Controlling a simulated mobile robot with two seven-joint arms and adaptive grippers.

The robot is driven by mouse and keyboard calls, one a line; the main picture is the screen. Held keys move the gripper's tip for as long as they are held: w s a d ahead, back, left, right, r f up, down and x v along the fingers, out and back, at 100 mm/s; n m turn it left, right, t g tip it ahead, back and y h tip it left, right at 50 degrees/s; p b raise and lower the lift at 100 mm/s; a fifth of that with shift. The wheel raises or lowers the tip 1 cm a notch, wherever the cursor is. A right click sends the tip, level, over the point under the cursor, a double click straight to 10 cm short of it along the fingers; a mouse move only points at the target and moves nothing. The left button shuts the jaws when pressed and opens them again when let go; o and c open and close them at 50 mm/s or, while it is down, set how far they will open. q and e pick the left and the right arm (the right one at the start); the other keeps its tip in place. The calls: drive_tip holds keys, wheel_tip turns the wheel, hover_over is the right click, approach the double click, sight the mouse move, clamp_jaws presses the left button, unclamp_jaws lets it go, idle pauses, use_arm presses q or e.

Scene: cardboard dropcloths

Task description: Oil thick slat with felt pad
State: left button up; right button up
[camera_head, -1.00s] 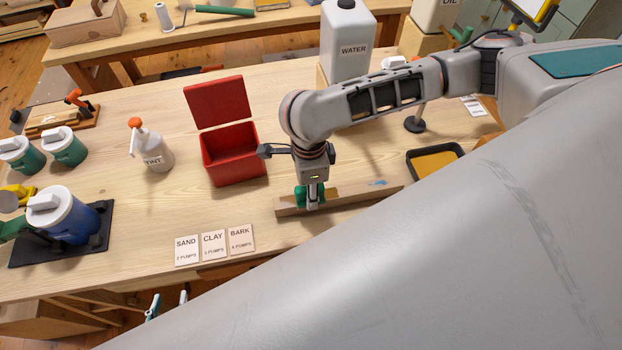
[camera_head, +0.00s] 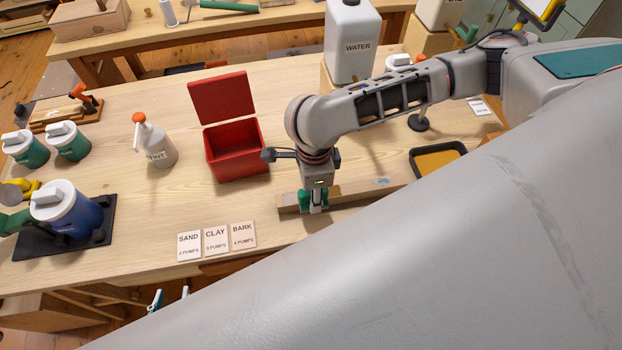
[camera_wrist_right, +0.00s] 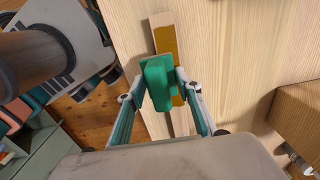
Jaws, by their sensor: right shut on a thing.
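The thick slat (camera_head: 345,198) is a long brown bar lying on the workbench, left of a black tray of amber liquid (camera_head: 440,160). My right gripper (camera_head: 316,208) points down over its left part, shut on the green felt pad (camera_head: 303,199). In the right wrist view the pad (camera_wrist_right: 158,82) sits between the fingers, over the slat; the exact contact beneath is hidden. There the slat (camera_wrist_right: 168,42) shows a golden-brown strip beside a paler one. My left gripper (camera_head: 170,297) shows only its two spread fingertips, empty, below the bench's front edge.
An open red box (camera_head: 237,150), a TINT pump bottle (camera_head: 156,142) and a white WATER container (camera_head: 351,45) stand behind. Cards (camera_head: 216,240) lie at the front edge. A blue lidded jar (camera_head: 72,215) is left. My grey arm link covers the lower right.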

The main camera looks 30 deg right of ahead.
drive_tip(key=shift+s+f, duration=0.3)
drive_tip(key=shift+s, duration=0.2)
drive_tip(key=shift+w+r, duration=0.15)
drive_tip(key=shift+r, duration=1.2)
drive_tip(key=shift+w+r, duration=0.15)
drive_tip(key=shift+r, duration=1.15)
